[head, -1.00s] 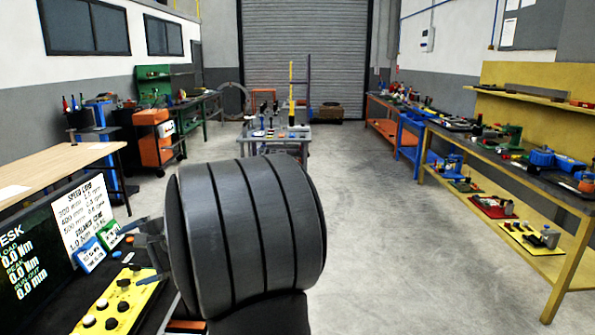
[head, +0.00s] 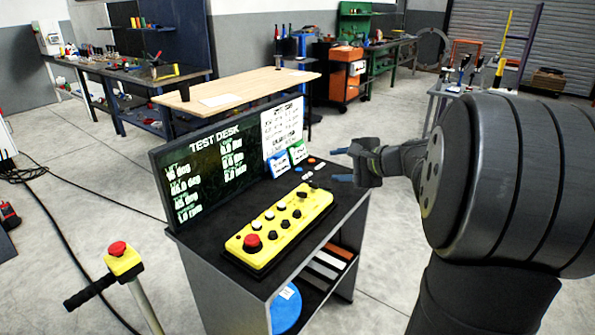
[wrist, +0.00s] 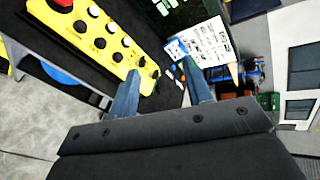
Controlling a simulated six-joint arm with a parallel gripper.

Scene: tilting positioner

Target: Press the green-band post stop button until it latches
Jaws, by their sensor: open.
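A post (head: 146,303) stands at the lower left of the head view, left of the test desk. On top is a yellow box (head: 124,262) with a red mushroom button (head: 118,248). I cannot make out a green band on it; the lower post is cut off by the picture edge. My gripper (head: 342,165) is open and empty, to the right of the desk and well away from the post. In the wrist view its two blue fingers (wrist: 164,88) are apart with nothing between them.
The test desk (head: 200,262) has a screen (head: 215,155) and a yellow button panel (head: 285,225) with its own red button (head: 252,242). It stands between my gripper and the post. A black handle (head: 88,292) juts left from the post. Cables lie on the left floor.

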